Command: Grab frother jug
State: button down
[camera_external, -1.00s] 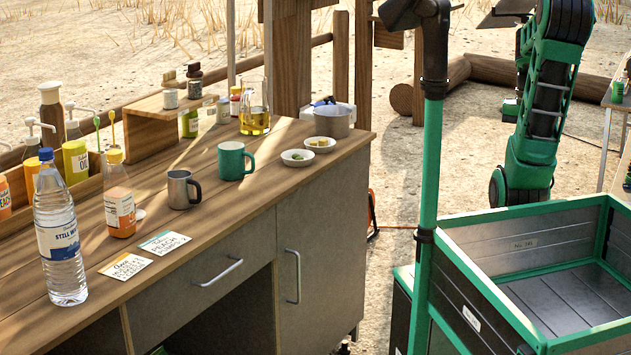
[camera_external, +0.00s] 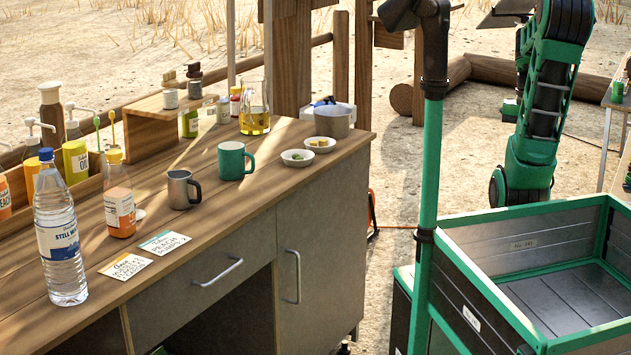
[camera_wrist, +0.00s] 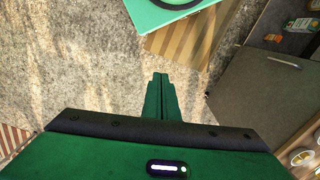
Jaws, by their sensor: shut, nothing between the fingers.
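A steel jug (camera_external: 180,190) with a dark handle stands upright on the wooden counter (camera_external: 215,215), left of a green mug (camera_external: 236,161). It looks like the frother jug, though its spout cannot be made out. My gripper (camera_wrist: 160,78) shows in the wrist view, with its green fingers together and nothing between them. It hangs over sandy ground, away from the counter. I cannot make out the jug in the wrist view. In the external view my arm is at the upper right, well apart from the jug; its fingers cannot be made out there.
A water bottle (camera_external: 60,235) and an orange-labelled bottle (camera_external: 119,200) stand left of the jug. Two small bowls (camera_external: 297,158) and a pot (camera_external: 332,121) are to its right. Two cards (camera_external: 165,243) lie in front. A grey cabinet door (camera_wrist: 265,95) is right in the wrist view.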

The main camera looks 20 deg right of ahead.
jog(key=c, duration=2.1)
grip_release()
jog(key=shift+s, duration=0.1)
